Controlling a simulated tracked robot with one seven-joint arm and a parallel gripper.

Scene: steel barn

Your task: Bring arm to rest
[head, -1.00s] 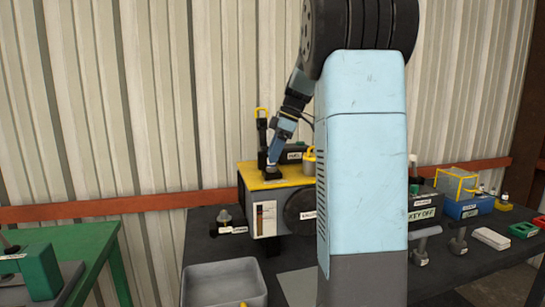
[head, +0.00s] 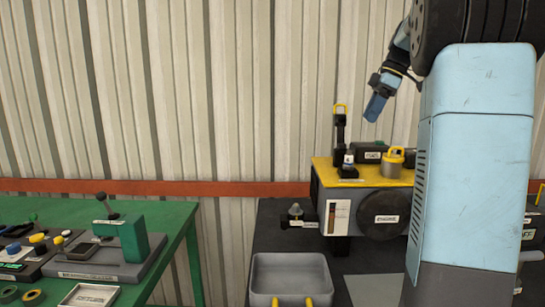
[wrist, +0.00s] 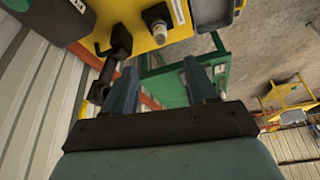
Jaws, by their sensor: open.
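My gripper (head: 375,107) is raised in the air above the yellow-topped machine (head: 325,172), in front of the ribbed wall. In the wrist view my gripper (wrist: 160,85) has its two blue fingers spread apart with nothing between them. A small dark fitting with a pale cap (head: 348,160) stands on the yellow top, below and left of the gripper and apart from it. The fitting also shows in the wrist view (wrist: 158,22). My arm's column hides the right part of the machine.
A yellow-handled canister (head: 393,165) and a black post with a yellow loop (head: 340,130) stand on the machine. A grey bin (head: 290,262) sits on the dark table in front. A green table (head: 180,225) with a lever press (head: 125,240) is at left. The air above is clear.

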